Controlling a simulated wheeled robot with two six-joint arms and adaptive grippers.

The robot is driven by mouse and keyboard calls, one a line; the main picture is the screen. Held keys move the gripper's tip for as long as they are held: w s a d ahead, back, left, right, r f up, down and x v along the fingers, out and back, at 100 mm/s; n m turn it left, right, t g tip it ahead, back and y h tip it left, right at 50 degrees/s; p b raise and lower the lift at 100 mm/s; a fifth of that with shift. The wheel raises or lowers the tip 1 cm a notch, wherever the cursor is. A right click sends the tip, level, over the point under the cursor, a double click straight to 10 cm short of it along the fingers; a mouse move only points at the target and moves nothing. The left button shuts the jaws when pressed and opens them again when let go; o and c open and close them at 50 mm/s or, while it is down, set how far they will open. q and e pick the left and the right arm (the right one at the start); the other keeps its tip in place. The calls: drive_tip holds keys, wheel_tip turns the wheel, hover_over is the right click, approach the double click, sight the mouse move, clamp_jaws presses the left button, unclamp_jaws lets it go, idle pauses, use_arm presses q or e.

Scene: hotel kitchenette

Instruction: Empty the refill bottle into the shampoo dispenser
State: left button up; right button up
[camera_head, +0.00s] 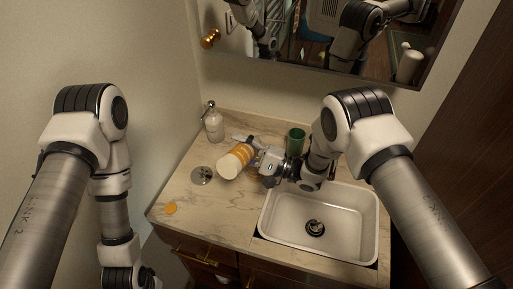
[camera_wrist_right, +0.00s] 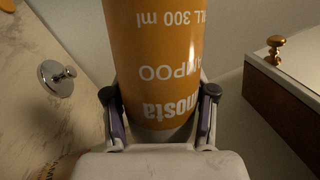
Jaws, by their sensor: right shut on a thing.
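The refill bottle (camera_head: 236,160) is white with an orange label. It is tilted, one pale end towards the camera and down-left. My right gripper (camera_head: 257,161) is shut on it. In the right wrist view the two fingers are on either side of the bottle (camera_wrist_right: 160,60), and its "shampoo" print is upside down. A clear pump bottle (camera_head: 213,124), which looks like the shampoo dispenser, stands upright at the back left of the counter, apart from the refill bottle. My left arm hangs down at the left; its gripper is not visible.
An orange disc (camera_head: 170,208) lies at the counter's front left. A round metal fitting (camera_head: 201,175) sits left of the refill bottle. A green cup (camera_head: 295,141) stands behind my right wrist. The white sink (camera_head: 268,226) is at the right. A mirror (camera_head: 300,73) hangs behind.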

drive_tip(key=shift+w+d+r+m+t+p, duration=0.15)
drive_tip(key=shift+w+r+m+t+p, duration=0.2)
drive_tip(key=shift+m, duration=0.45)
drive_tip(key=shift+w+d+r+m+t+p, duration=0.15)
drive_tip(key=shift+r+m, duration=0.25)
drive_tip(key=shift+m, duration=0.4)
drive_tip(key=shift+w+d+r+m+t+p, duration=0.15)
drive_tip(key=shift+w+m+t, duration=0.1)
drive_tip(key=shift+m, duration=0.35)
drive_tip(key=shift+w+r+m+t+p, duration=0.15)
drive_tip(key=shift+m+t, duration=0.1)
drive_tip(key=shift+m, duration=0.35)
drive_tip(key=shift+w+d+r+m+t+h, duration=0.15)
drive_tip(key=shift+w+m+t, duration=0.2)
drive_tip(key=shift+m, duration=0.45)
drive_tip(key=shift+w+d+r+m+t+h, duration=0.15)
drive_tip(key=shift+w+m+t, duration=0.15)
drive_tip(key=shift+m, duration=0.5)
drive_tip(key=n, duration=0.1)
drive_tip(key=s+f+n+g, duration=0.1)
drive_tip(key=n, duration=0.1)
drive_tip(key=s+a+n+g+b, duration=0.1)
drive_tip(key=shift+f+n, duration=0.3)
drive_tip(key=shift+n, duration=0.1)
drive_tip(key=shift+r+n, duration=0.15)
drive_tip(key=shift+n, duration=0.15)
